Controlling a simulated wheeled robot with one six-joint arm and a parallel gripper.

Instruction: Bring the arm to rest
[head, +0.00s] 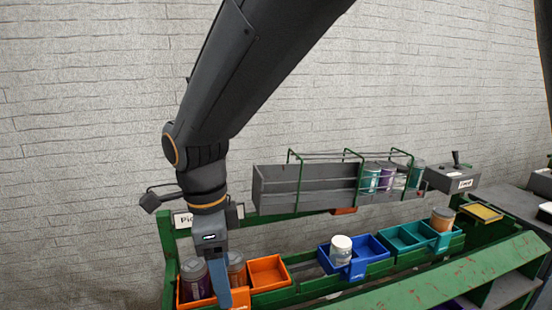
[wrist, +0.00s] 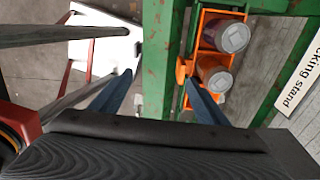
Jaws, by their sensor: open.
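My gripper (head: 223,290) hangs at the end of my arm, pointing down, at the left end of the green stand. In the wrist view, the blue fingers of my gripper (wrist: 158,82) stand apart with nothing held between them. In the head view, the gripper covers part of an orange bin (head: 268,272) holding a purple can (head: 195,281) and an orange-brown can (head: 237,270).
A blue bin (head: 372,247) holds a white-lidded jar (head: 341,250). A teal bin (head: 400,238) has an orange can (head: 442,219) at its right. Behind stands a grey rack (head: 305,187) with several cans. A white surface (wrist: 98,45) shows at left in the wrist view.

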